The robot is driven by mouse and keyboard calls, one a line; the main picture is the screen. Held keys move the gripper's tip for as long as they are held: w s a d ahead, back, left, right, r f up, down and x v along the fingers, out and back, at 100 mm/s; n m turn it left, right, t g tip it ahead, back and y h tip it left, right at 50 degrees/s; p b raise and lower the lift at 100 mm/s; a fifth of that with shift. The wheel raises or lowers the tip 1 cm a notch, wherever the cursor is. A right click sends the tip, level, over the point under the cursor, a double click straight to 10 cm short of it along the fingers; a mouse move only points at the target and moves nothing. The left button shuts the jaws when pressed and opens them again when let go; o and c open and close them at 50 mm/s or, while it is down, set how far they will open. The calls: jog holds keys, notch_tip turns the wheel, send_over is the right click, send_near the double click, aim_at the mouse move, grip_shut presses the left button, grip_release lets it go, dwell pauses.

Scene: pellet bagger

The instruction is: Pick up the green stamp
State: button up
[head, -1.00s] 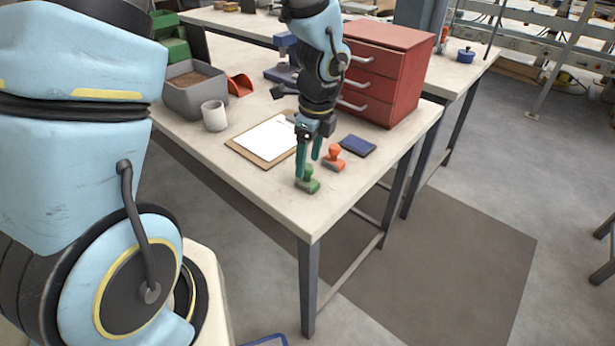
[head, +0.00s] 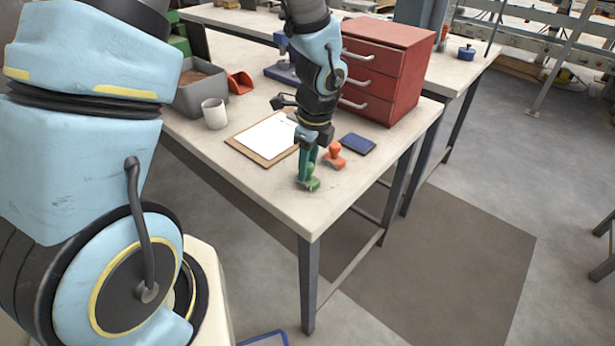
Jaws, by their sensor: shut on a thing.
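The green stamp (head: 311,184) stands near the front corner of the workbench (head: 270,200). My gripper (head: 308,170) points down at it, with its teal fingers shut on the stamp's handle. The fingers hide part of the handle. The stamp's base looks to be at the bench surface; I cannot tell whether it is lifted. An orange stamp (head: 335,155) stands just to the right behind, apart from the green one.
A dark blue pad (head: 357,144) lies behind the orange stamp. A clipboard with white paper (head: 264,138) lies to the left. Behind are a white cup (head: 214,114), a grey bin (head: 196,92), a red scoop (head: 240,83) and a red drawer cabinet (head: 384,72).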

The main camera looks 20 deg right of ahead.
grip_shut()
jog(key=shift+r, duration=0.1)
notch_tip(320, 180, up, 10)
jog(key=shift+f+b, duration=0.1)
jog(key=shift+b, duration=0.3)
jog(key=shift+o, duration=1.7)
grip_release()
grip_shut()
grip_release()
jog(key=c, duration=0.5)
jog(key=shift+s, duration=0.1)
